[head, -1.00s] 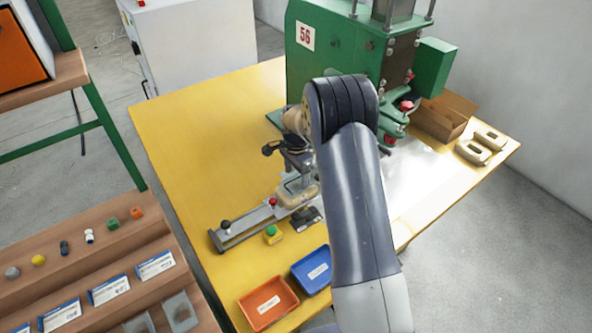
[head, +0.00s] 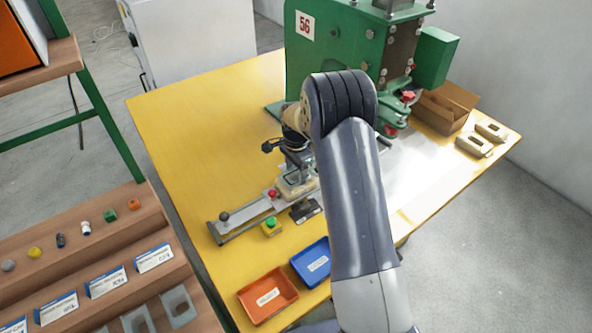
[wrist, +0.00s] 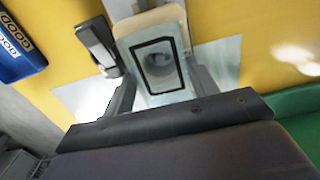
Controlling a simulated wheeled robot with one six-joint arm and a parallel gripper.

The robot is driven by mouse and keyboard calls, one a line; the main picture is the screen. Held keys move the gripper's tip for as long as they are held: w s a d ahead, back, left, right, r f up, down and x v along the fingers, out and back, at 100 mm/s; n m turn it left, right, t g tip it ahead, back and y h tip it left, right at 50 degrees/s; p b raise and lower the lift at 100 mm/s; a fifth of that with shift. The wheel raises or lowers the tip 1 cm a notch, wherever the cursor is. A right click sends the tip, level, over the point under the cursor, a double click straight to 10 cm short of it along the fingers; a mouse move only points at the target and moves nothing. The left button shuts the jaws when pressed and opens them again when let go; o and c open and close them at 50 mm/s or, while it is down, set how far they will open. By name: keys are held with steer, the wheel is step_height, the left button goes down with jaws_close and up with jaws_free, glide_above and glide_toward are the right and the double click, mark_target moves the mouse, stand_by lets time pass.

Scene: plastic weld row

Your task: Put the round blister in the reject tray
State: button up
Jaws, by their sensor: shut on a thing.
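I cannot tell whether the blister is clear of the nest. In the head view my arm hides most of my gripper. The orange tray (head: 284,299), likely the reject tray, stands at the table's front edge; its label is unreadable there. The blue tray (head: 312,277) beside it reads GOOD in the wrist view (wrist: 18,45).
The green press (head: 340,45) stands behind the fixture. A cardboard box (head: 445,108) and two beige blocks (head: 478,145) are at right. The table's left side is clear.

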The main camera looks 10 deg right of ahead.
steer(key=shift+r, duration=0.1)
steer(key=shift+r+p, duration=1.25)
steer(key=shift+r, duration=0.95)
step_height(320, 180, up, 5)
steer(key=p, duration=0.3)
